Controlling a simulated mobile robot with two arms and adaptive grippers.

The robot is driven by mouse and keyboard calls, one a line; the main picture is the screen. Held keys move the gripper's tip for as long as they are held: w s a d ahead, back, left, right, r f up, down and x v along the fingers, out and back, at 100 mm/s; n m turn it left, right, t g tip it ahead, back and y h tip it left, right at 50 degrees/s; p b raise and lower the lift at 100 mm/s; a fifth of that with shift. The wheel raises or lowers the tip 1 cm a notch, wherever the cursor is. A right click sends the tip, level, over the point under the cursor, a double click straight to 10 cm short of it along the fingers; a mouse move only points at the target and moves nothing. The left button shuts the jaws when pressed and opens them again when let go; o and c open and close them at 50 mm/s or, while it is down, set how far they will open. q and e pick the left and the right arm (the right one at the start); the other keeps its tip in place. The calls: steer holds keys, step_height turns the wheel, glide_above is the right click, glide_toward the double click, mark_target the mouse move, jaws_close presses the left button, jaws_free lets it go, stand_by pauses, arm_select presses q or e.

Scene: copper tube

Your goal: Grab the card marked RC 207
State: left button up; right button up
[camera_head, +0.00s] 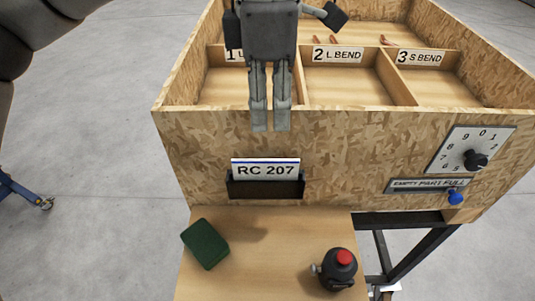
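The white card marked RC 207 (265,169) has a blue stripe along its top. It stands in a dark holder (265,188) on the front of the chipboard box, its upper part clear of the holder. My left gripper (270,127) points down in front of the box's upper edge, above the card in the picture and apart from it. Its two grey fingers are close together with a narrow gap between them and nothing seen in it. My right gripper is not in view.
The chipboard box (340,150) has open bins labelled L BEND (337,54) and S BEND (420,58). A dial (475,160) and a blue-knobbed slider (456,197) are at its right. Below, a wooden shelf (270,270) holds a green block (205,244) and a dark red-topped device (339,270).

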arm_select(q)
steer(key=p, duration=0.1)
glide_above(265, 159)
steer(key=f, duration=0.4)
steer(key=shift+d+f, duration=0.2)
steer(key=shift+f, duration=0.45)
steer(key=shift+f+p, duration=0.3)
steer(key=shift+p, duration=0.1)
steer(key=f, duration=0.1)
steer(key=f+p, duration=0.1)
steer(key=f, duration=0.1)
steer(key=shift+s+a+f+p, duration=0.1)
steer(key=shift+a+f+p, duration=0.15)
steer(key=shift+p, duration=0.1)
steer(key=shift+f, duration=0.55)
steer(key=shift+d, duration=0.1)
jaws_close()
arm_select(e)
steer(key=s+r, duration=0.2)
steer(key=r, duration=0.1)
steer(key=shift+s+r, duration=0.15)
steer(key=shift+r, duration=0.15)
